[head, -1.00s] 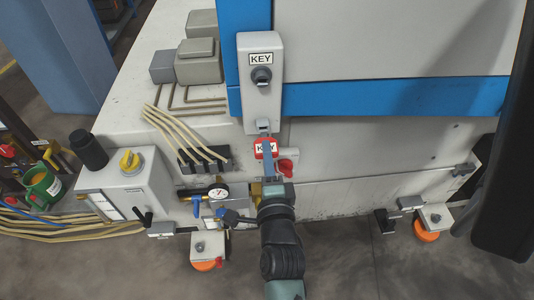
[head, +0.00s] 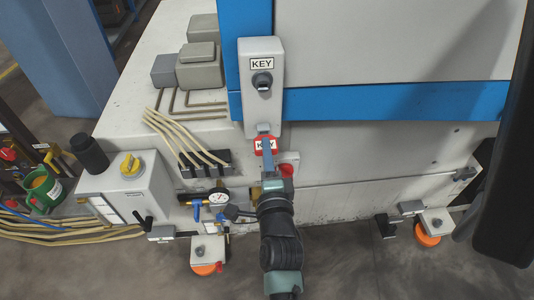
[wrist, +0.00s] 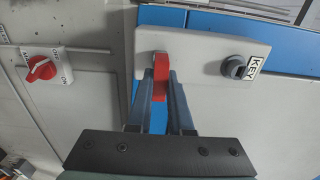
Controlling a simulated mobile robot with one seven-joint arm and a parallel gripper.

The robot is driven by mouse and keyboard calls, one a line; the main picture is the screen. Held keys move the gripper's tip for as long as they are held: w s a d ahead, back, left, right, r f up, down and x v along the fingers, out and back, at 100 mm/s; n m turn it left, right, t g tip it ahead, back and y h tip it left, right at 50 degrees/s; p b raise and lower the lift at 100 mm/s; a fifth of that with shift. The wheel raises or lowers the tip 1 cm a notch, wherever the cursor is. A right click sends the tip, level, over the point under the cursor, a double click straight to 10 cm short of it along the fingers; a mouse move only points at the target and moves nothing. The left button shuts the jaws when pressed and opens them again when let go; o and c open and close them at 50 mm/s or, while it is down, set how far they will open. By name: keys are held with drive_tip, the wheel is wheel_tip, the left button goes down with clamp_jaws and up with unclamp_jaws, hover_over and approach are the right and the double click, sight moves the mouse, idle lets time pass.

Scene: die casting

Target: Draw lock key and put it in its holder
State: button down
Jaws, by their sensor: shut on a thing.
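The grey lock box (head: 259,105) with a KEY label is fixed upright on the machine's front, in the head view. A dark round lock (head: 262,81) sits under the label; it also shows in the wrist view (wrist: 235,67). My gripper (head: 267,151) is shut on the red key tag (head: 265,144), just below the box's lower end. In the wrist view the red tag (wrist: 161,75) stands between my fingertips and overlaps the box's end. A small grey part (head: 262,128) is at that end. I cannot tell whether the key touches or sits in it.
A red rotary switch (wrist: 41,68) is on the panel beside my gripper. The panel to the right is mostly bare.

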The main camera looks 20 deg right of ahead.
drive_tip(key=shift+w+d, duration=0.15)
drive_tip(key=shift+w, duration=0.4)
drive_tip(key=c, duration=0.7)
unclamp_jaws()
drive_tip(key=shift+c, duration=0.2)
drive_tip(key=shift+s, duration=0.1)
drive_tip(key=v, duration=1.2)
drive_tip(key=shift+s+b, duration=0.3)
drive_tip(key=shift+s, duration=0.1)
